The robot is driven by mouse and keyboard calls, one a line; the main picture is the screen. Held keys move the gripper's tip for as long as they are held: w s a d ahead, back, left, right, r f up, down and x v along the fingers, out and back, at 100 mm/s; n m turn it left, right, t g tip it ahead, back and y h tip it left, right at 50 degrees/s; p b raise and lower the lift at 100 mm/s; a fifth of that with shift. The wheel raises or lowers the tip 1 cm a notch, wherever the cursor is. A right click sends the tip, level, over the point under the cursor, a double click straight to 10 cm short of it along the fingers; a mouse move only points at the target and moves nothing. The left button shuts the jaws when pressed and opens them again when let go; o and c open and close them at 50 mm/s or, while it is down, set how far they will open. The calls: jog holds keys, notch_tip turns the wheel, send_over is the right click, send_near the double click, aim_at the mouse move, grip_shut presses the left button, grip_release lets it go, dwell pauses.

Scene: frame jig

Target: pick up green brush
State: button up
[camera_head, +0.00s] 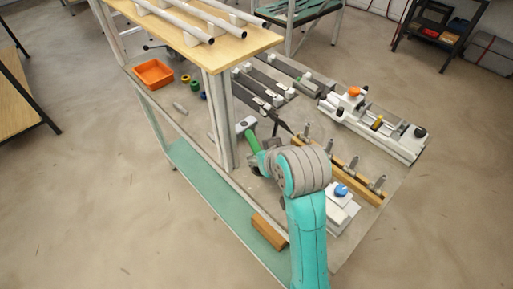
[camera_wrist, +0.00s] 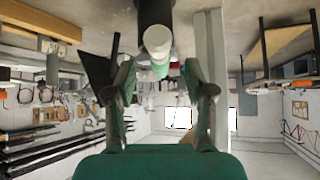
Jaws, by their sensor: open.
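The green brush shows in the head view as a green handle (camera_head: 252,139) with a pale, blocky head at its upper left end, on the bench beside the metal post. My gripper (camera_head: 257,158) is at the lower end of the handle, partly hidden by my arm. In the wrist view my gripper (camera_wrist: 160,78) is open, with its two fingers apart. A round white end (camera_wrist: 157,39) and a green part (camera_wrist: 160,68) show ahead, between the fingertips. I cannot tell whether the fingers touch them.
A metal post (camera_head: 221,120) under a raised wooden shelf (camera_head: 205,50) stands close left of the brush. A wooden rail with upright pins (camera_head: 345,170) and a white block with a blue knob (camera_head: 341,190) lie to the right. An orange bin (camera_head: 153,73) is farther back left.

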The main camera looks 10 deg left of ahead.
jog(key=shift+x, duration=1)
grip_shut()
jog(key=shift+r, duration=0.1)
